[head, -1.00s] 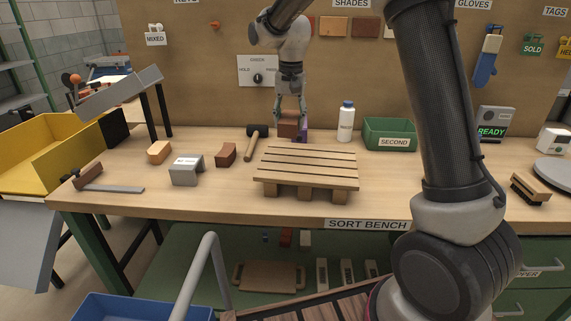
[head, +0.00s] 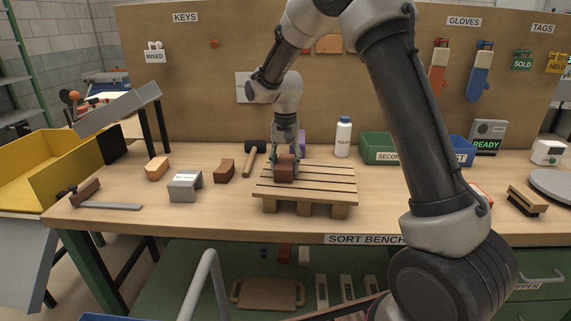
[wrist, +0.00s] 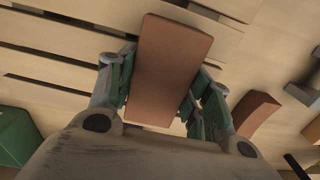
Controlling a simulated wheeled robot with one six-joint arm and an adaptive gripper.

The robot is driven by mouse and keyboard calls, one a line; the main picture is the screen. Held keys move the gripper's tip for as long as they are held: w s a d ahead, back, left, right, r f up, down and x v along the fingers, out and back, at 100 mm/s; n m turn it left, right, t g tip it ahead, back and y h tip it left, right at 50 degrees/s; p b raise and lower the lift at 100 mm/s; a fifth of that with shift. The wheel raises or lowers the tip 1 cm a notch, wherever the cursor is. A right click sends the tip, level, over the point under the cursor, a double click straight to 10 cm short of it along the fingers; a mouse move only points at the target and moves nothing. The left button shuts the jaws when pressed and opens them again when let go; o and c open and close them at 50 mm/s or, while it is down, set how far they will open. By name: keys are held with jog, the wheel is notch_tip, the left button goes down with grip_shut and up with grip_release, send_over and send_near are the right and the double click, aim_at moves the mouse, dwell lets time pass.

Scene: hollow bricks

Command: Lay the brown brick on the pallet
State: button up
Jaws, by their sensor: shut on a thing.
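My gripper (head: 285,160) is shut on the brown brick (head: 285,172), with one finger on each side of it. The brick also shows between the fingers in the wrist view (wrist: 168,70). In the head view the brick is over the left part of the slatted wooden pallet (head: 325,187). The pallet's slats also show beneath the brick in the wrist view (wrist: 50,55). I cannot tell whether the brick touches the slats.
Left of the pallet are a mallet (head: 249,165), a reddish-brown brick (head: 224,169), a grey block (head: 184,187) and an orange brick (head: 157,168). Behind stand a white bottle (head: 343,138) and a green bin (head: 376,148). The pallet's right part is bare.

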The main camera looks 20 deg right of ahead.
aim_at(286, 161)
jog(key=o, duration=1.4)
jog(key=shift+f, duration=0.1)
notch_tip(286, 161, up, 12)
jog(key=s+d+r, duration=0.5)
jog(key=s, duration=0.1)
jog(key=s+d+n+t, duration=0.1)
jog(key=s+d, duration=0.2)
jog(key=s, duration=0.6)
jog(key=s+d+n+t, duration=0.2)
jog(key=s+d, duration=0.1)
jog(key=s, duration=0.6)
jog(key=s+d+n+t, duration=0.1)
jog(key=s+d, duration=0.3)
jog(key=s, duration=0.6)
jog(key=shift+n, duration=0.4)
